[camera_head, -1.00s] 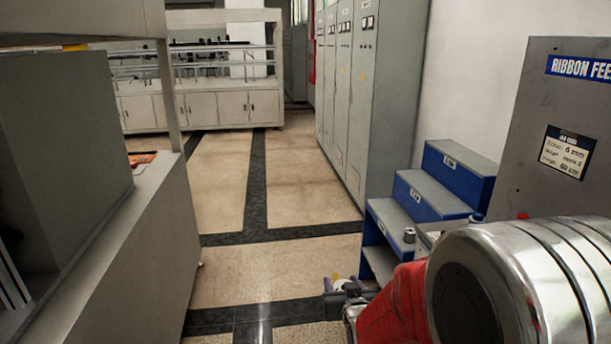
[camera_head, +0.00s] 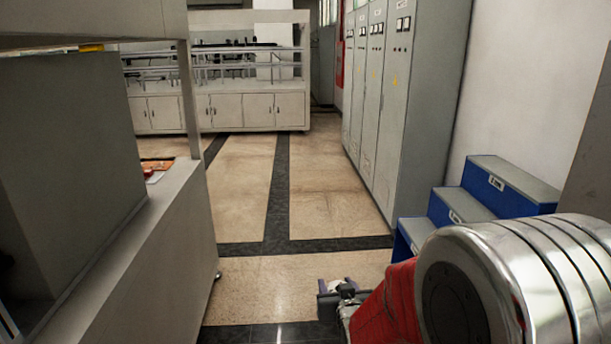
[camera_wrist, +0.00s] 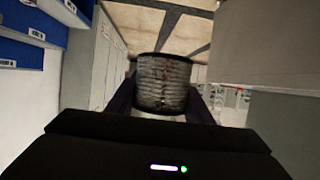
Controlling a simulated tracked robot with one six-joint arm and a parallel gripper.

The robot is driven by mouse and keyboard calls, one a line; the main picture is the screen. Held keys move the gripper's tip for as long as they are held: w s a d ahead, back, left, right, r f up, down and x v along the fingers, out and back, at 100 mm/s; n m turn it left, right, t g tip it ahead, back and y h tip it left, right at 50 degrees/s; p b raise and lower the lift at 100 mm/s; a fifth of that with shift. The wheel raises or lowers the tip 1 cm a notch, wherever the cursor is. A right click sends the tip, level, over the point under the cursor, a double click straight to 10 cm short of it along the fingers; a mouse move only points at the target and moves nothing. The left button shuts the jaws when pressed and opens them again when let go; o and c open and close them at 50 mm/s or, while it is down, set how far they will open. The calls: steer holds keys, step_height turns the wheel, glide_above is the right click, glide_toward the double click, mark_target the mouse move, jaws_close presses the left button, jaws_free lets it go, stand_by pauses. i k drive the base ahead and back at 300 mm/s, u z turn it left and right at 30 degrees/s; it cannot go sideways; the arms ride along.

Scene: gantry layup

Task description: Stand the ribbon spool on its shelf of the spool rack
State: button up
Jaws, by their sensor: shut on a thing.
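My gripper (camera_wrist: 162,101) is shut on the ribbon spool (camera_wrist: 163,84), a drum with dark rims and grey, streaky winding, held between the two fingers in the wrist view. In the head view my gripper (camera_head: 340,294) is low in the middle, over the floor, and the spool is mostly hidden there. The blue stepped spool rack (camera_head: 447,208) stands at the right, with grey step tops and white labels too small to read. Its lower part is hidden behind my arm. Blue labelled parts of it (camera_wrist: 28,22) also show at the upper left of the wrist view.
A grey bench (camera_head: 150,240) runs along the left. Tall grey cabinets (camera_head: 405,100) line the wall behind the rack. A white bench unit (camera_head: 250,105) stands at the back. The tiled floor (camera_head: 300,200) between them is clear.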

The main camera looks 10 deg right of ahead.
mark_target(420, 231)
steer(key=u, duration=0.1)
steer(key=i, duration=2.4)
steer(key=z, duration=0.7)
steer(key=i, duration=1.35)
steer(key=z, duration=0.3)
